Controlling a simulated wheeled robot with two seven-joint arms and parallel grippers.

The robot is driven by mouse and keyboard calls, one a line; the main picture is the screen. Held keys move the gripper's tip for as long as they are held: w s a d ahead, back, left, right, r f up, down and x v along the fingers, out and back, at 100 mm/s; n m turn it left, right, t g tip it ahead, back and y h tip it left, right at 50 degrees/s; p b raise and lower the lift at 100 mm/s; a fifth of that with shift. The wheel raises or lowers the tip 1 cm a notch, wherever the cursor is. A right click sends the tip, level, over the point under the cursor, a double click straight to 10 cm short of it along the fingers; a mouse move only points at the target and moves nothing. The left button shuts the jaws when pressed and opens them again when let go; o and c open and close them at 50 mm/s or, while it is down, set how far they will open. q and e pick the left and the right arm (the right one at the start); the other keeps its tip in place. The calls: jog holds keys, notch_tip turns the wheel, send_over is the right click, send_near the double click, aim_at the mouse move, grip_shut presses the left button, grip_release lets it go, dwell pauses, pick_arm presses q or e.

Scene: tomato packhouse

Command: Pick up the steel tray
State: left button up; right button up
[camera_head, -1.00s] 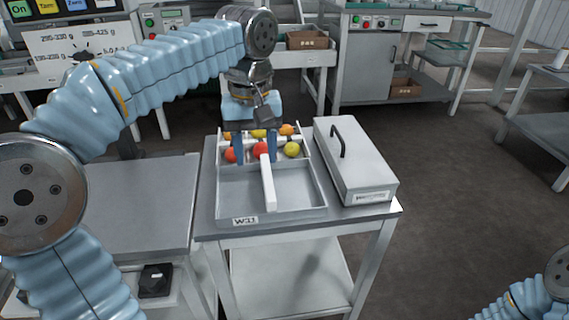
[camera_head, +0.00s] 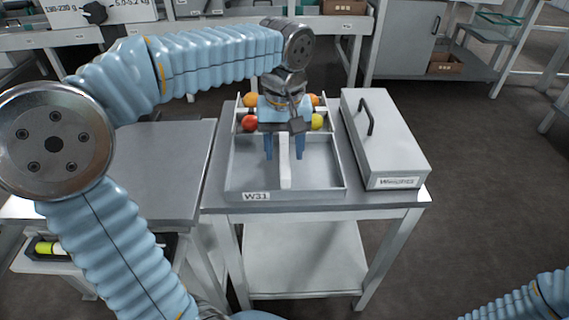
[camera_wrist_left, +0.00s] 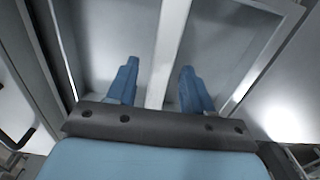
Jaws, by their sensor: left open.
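The steel tray (camera_head: 315,190), labelled W31, sits on a small grey table. A pale bar (camera_head: 285,172) runs down its middle. Tomatoes lie in its far part, including a red one (camera_head: 250,122) and a yellow one (camera_head: 317,121). My left gripper (camera_head: 284,157) is open over the tray, one finger on each side of the bar. In the left wrist view the bar (camera_wrist_left: 170,50) passes between the two blue fingers (camera_wrist_left: 160,82) with gaps on both sides. My left wrist hides part of the tomatoes. My right gripper is out of view.
A grey lidded box (camera_head: 390,145) with a black handle stands close to the tray's right side. A grey bench (camera_head: 165,165) is at the left. The floor (camera_head: 480,170) at the right is clear.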

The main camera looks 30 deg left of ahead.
pick_arm(q)
notch_tip(320, 180, down, 3)
jog(key=shift+r, duration=0.2)
grip_shut()
jog(key=shift+r, duration=0.15)
